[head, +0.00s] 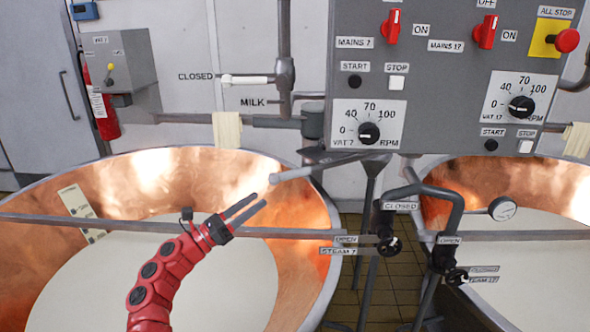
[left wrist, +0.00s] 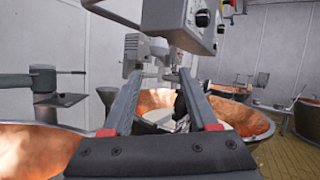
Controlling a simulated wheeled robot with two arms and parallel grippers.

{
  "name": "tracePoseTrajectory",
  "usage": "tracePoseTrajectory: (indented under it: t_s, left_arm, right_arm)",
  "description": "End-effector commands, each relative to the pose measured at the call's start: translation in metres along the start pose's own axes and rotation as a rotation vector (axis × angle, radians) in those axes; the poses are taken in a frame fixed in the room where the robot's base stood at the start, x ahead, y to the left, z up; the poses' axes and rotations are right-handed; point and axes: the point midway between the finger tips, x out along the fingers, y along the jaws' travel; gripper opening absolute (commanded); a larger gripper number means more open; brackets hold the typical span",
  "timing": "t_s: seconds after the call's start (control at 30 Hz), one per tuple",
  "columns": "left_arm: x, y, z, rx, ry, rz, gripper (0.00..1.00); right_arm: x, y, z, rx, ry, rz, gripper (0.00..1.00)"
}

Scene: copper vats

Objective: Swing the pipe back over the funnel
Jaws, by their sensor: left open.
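A light grey pipe (head: 292,174) shows in the head view, its free end pointing left over the right-hand rim of the left copper vat. A dark, funnel-like shape (head: 335,155) sits behind it below the control panel, partly hidden; I cannot tell for sure that it is the funnel. My left gripper (head: 261,199) is open and empty, just below and left of the pipe's end, apart from it. In the left wrist view the open fingers (left wrist: 160,72) frame grey metal parts ahead. A dark funnel-shaped thing on a stem (left wrist: 107,98) stands left of them. My right gripper is not in view.
A steel bar (head: 130,224) crosses above the left copper vat (head: 150,175). The control panel (head: 430,75) hangs over the gap between the vats. Steam valves (head: 388,245) stand low at the right. A milk valve handle (head: 245,79) is on the wall side.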

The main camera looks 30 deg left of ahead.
Motion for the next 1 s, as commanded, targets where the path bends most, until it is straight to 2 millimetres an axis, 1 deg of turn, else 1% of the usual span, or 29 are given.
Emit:
tracePoseTrajectory:
  t_s: [0.03,0.2,0.4,0.5,0.7,0.97,1.0]
  left_arm:
    - [0.016,-0.003,0.006,-0.002,-0.003,-0.007,0.59]
    - [0.058,-0.003,0.007,-0.003,-0.005,-0.005,0.59]
    - [0.1,-0.003,0.006,-0.004,-0.005,-0.004,0.59]
    - [0.114,-0.002,0.004,-0.003,-0.004,-0.003,0.59]
    - [0.128,-0.001,0.001,-0.004,-0.002,-0.001,0.59]
    - [0.129,-0.001,0.0,-0.004,-0.002,-0.002,0.59]
    - [0.129,-0.001,0.0,-0.003,-0.002,-0.002,0.56]
  right_arm:
    - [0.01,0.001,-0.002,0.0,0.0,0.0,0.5]
    - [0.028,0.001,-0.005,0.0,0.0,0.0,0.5]
    - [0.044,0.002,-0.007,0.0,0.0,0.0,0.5]
    - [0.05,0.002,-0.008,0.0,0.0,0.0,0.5]
    - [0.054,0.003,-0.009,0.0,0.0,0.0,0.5]
    - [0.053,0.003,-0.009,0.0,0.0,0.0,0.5]
    - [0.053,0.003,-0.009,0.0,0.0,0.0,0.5]
